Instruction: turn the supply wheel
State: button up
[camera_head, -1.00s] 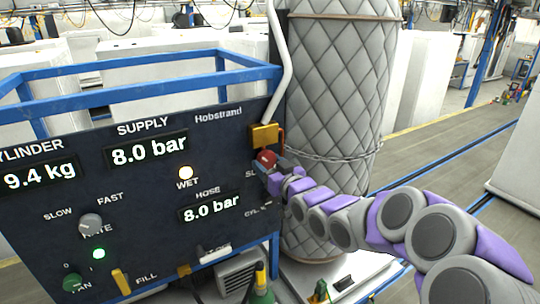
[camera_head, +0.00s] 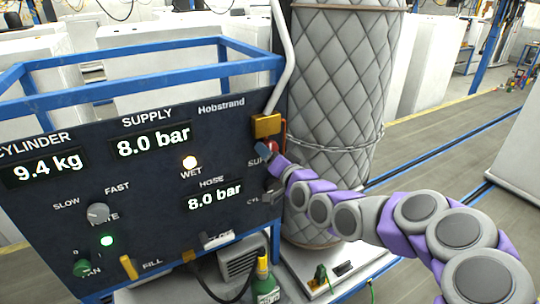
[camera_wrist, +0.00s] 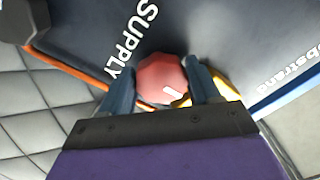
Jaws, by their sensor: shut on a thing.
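The supply wheel (camera_wrist: 160,76) is a small red faceted knob with a white mark, next to the SUPPLY lettering on the dark panel in the wrist view. My gripper (camera_wrist: 161,88) has one blue-grey finger on each side of it and is shut on it. In the head view my gripper (camera_head: 267,152) is at the panel's right edge, below a yellow block (camera_head: 266,125). There the wheel is mostly hidden by my gripper. The supply display (camera_head: 153,141) reads 8.0 bar.
The panel (camera_head: 130,205) also carries a grey rate knob (camera_head: 97,213), a green fan knob (camera_head: 82,268) and a lit green lamp (camera_head: 107,241). A quilted grey tank (camera_head: 335,100) with a chain stands close to the right of the panel. Open floor lies farther right.

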jog(key=shift+d+r, duration=0.15)
jog(key=shift+r, duration=0.05)
dwell(0.3)
jog(key=o, duration=0.7)
jog(key=shift+w, duration=0.1)
jog(key=o, duration=0.4)
jog(key=shift+w+f, duration=0.15)
jog(key=shift+c, duration=0.2)
jog(key=shift+s, duration=0.2)
